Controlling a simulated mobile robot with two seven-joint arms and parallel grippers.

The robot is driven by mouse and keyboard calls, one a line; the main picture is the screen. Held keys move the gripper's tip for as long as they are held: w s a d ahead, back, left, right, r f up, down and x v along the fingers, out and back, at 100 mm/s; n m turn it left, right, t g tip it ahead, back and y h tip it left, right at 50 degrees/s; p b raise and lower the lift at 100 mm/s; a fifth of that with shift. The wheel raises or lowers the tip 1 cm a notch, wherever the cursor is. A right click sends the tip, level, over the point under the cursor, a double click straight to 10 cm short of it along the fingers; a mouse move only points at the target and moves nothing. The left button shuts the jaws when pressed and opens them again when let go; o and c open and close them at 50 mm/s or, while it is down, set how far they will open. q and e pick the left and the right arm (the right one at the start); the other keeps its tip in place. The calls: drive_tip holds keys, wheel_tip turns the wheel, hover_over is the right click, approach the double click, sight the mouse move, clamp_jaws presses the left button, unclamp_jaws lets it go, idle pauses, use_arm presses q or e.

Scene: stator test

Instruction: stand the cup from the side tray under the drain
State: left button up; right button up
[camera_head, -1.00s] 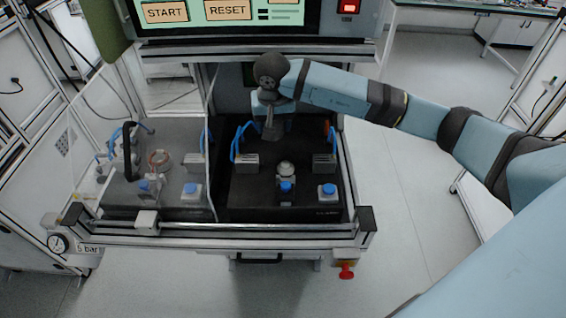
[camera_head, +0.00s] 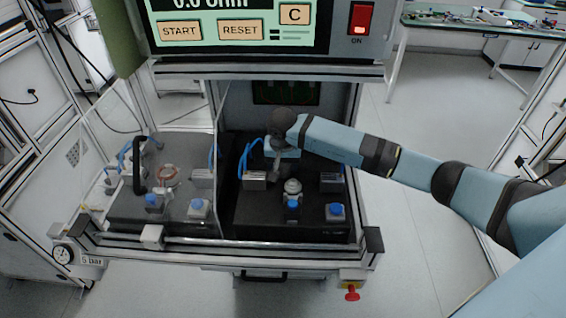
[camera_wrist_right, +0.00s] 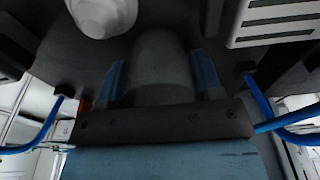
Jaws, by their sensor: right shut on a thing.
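My right gripper (camera_head: 279,166) reaches into the right bay of the test machine, close to its dark floor. It is shut on a dark grey rounded thing (camera_wrist_right: 163,62), which shows between its two blue fingers in the right wrist view. I cannot tell for sure that this is the cup. In the head view it is small and partly hidden by the gripper. I cannot make out the drain or the side tray. My left gripper is not in view.
A pale round fitting (camera_head: 292,187) stands just right of my right gripper. A front rail (camera_head: 230,251) and the overhead panel (camera_head: 240,30) bound the opening.

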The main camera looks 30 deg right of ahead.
drive_tip(key=shift+f+b, duration=0.2)
drive_tip(key=shift+b, duration=0.1)
drive_tip(key=o, duration=1)
drive_tip(key=shift+r, duration=0.15)
